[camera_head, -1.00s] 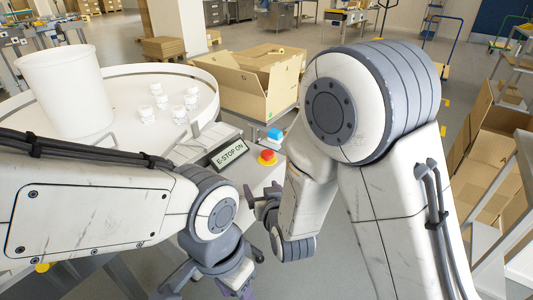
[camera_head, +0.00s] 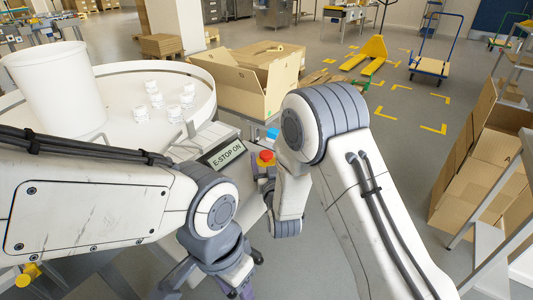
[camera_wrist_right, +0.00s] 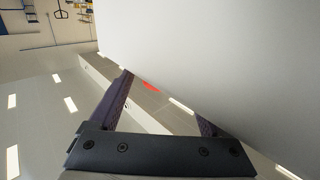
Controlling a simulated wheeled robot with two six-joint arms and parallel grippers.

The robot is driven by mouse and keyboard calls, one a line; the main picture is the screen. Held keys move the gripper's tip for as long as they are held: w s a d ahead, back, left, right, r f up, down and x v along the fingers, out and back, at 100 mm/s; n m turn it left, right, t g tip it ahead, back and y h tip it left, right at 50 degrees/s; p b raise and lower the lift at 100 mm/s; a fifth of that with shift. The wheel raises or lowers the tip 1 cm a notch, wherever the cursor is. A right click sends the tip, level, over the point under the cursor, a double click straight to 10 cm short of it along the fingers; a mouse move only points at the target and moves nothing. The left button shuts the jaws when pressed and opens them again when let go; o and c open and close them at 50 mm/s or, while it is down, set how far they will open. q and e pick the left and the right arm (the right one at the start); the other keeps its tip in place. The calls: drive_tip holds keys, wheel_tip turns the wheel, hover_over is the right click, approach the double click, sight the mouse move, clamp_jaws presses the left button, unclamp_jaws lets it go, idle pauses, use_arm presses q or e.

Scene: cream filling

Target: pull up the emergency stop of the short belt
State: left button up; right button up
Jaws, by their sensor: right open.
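The red emergency stop knob (camera_head: 266,156) sits on a yellow base beside the display reading "E-STOP ON" (camera_head: 228,154). My right gripper (camera_head: 262,174) is at the knob, just below it in the head view; whether it touches is unclear. In the right wrist view, my right gripper (camera_wrist_right: 163,107) is open, its fingers spread apart, with a small red patch (camera_wrist_right: 151,87) showing between them beside a large pale surface. My left gripper (camera_head: 212,284) hangs at the bottom of the head view, partly cut off and hidden by its own arm.
A blue button (camera_head: 272,133) is just behind the knob. A round white table (camera_head: 135,76) carries a large white tub (camera_head: 55,88) and several small white jars (camera_head: 172,113). An open cardboard box (camera_head: 245,88) stands behind. Cardboard (camera_head: 485,160) stands at right.

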drive_tip(key=shift+w, duration=0.8)
drive_tip(key=shift+a, duration=0.1)
clamp_jaws()
drive_tip(key=shift+r, duration=1.05)
unclamp_jaws()
drive_tip(key=shift+r, duration=0.1)
